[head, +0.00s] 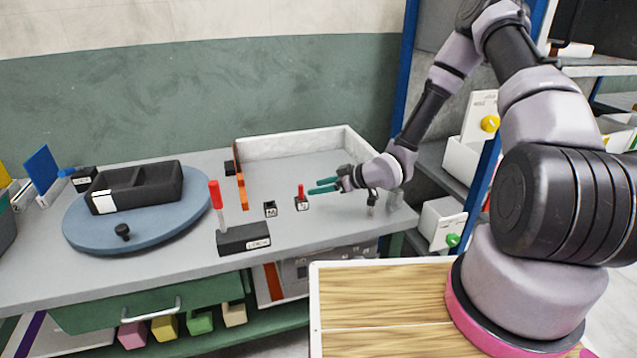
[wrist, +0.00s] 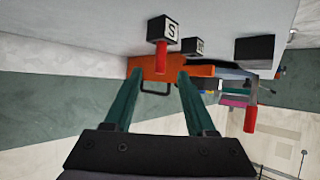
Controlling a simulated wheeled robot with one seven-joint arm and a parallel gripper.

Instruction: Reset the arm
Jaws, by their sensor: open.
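My gripper (head: 322,185) reaches left over the grey worktop from the right, with its teal fingers apart and nothing between them. In the wrist view my gripper (wrist: 155,82) also shows open, its two teal fingers framing an orange bar (wrist: 154,68) farther off. A small block with a red peg (head: 302,203) stands on the worktop just left of the fingertips, apart from them. It shows in the wrist view as a block marked S (wrist: 171,30). My arm is extended and bent down to the worktop.
A small dark block (head: 270,210) and a dark base (head: 243,240) with an upright red-handled lever (head: 216,194) stand farther left. A white-walled bay (head: 297,149) lies behind. A blue-grey turntable (head: 165,228) carries a black tray (head: 150,184). A blue-post shelf (head: 408,60) stands right.

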